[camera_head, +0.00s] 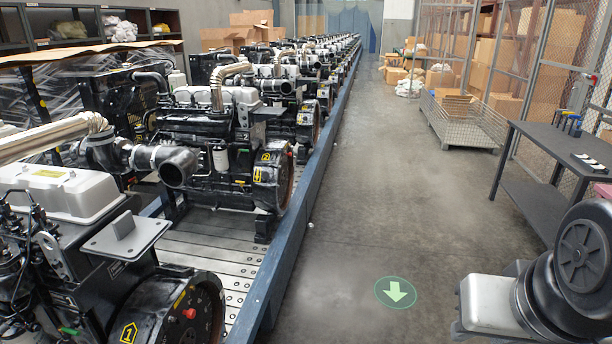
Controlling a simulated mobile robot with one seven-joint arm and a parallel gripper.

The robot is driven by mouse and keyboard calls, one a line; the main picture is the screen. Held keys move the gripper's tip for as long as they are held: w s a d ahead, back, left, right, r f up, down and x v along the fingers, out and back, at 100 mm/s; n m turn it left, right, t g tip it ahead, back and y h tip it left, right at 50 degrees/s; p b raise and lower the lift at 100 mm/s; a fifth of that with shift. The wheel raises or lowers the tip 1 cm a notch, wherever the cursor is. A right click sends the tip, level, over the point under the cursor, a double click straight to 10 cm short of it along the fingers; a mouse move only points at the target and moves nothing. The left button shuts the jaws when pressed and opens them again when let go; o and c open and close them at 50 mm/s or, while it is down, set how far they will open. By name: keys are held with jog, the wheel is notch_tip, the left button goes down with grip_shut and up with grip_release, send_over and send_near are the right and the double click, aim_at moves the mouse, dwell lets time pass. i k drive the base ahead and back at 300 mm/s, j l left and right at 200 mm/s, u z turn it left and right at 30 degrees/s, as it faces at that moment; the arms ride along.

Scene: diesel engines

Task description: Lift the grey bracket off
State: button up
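The grey bracket (124,237) is a flat light-grey plate with a small upright tab in its middle. It rests on top of a black block at the right side of the nearest engine (150,308), which bears a yellow "1" tag. The plate looks level, and its right edge overhangs the block. How it is fixed underneath is hidden. Part of my own arm, a black round joint and a light-grey housing, shows at the lower right, well apart from the bracket. My gripper's fingers are not in view.
A blue rail (297,227) edges the engine line, with a second engine (215,140) just behind. The grey floor (390,200) right of the rail is clear, with a green arrow mark (395,292). A dark table (560,145) and a wire crate (463,122) stand at the right.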

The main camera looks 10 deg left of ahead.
aim_at(128, 231)
jog(key=i+u, duration=0.7)
jog(key=u, duration=0.15)
jog(key=i+l+u, duration=0.25)
jog(key=u, duration=0.2)
jog(key=i, duration=0.1)
